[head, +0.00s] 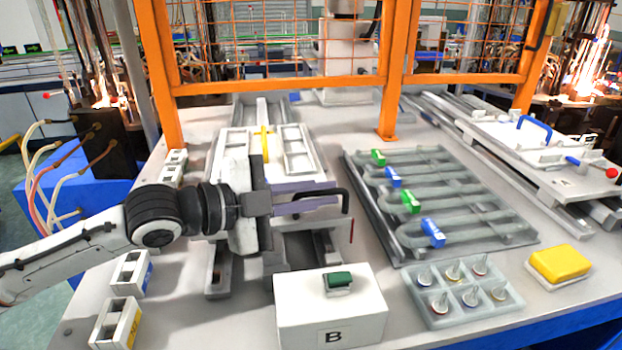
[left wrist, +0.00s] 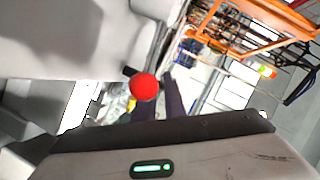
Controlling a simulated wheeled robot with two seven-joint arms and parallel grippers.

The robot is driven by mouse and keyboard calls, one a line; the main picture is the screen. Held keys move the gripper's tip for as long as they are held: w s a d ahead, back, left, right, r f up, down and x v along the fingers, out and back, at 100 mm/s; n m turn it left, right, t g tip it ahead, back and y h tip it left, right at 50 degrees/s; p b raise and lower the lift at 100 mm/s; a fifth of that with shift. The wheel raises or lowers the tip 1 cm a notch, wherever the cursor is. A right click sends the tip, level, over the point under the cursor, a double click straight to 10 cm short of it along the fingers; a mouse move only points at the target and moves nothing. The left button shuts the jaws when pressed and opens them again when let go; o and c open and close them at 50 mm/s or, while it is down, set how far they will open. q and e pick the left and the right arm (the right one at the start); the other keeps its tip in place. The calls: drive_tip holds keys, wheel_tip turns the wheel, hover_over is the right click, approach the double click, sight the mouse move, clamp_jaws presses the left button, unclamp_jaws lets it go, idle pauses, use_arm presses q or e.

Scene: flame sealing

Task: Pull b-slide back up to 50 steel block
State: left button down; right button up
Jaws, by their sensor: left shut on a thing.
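The b-slide (head: 240,140) is a pale carriage on grey rails at centre left of the head view, behind the box marked B. My left gripper (head: 322,196) reaches across it from the left, its two fingers pointing right. The fingers are shut on a black bar handle (head: 347,198) at the slide's near right side. In the left wrist view the fingers (left wrist: 158,100) are partly hidden behind a red ball knob (left wrist: 145,87). No block marked 50 can be made out. My right gripper is not in view.
A white box marked B (head: 330,315) with a green switch stands in front of the rails. A grey rack (head: 400,250) with blue and green clips lies to the right. White blocks (head: 118,322) stand at left. An orange fence (head: 280,90) closes the back.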

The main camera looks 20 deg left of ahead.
use_arm(q)
drive_tip(key=shift+s+d+f, duration=0.2)
drive_tip(key=shift+d+f, duration=0.05)
drive_tip(key=c, duration=1.8)
unclamp_jaws()
drive_tip(key=shift+c, duration=0.2)
drive_tip(key=shift+r, duration=0.1)
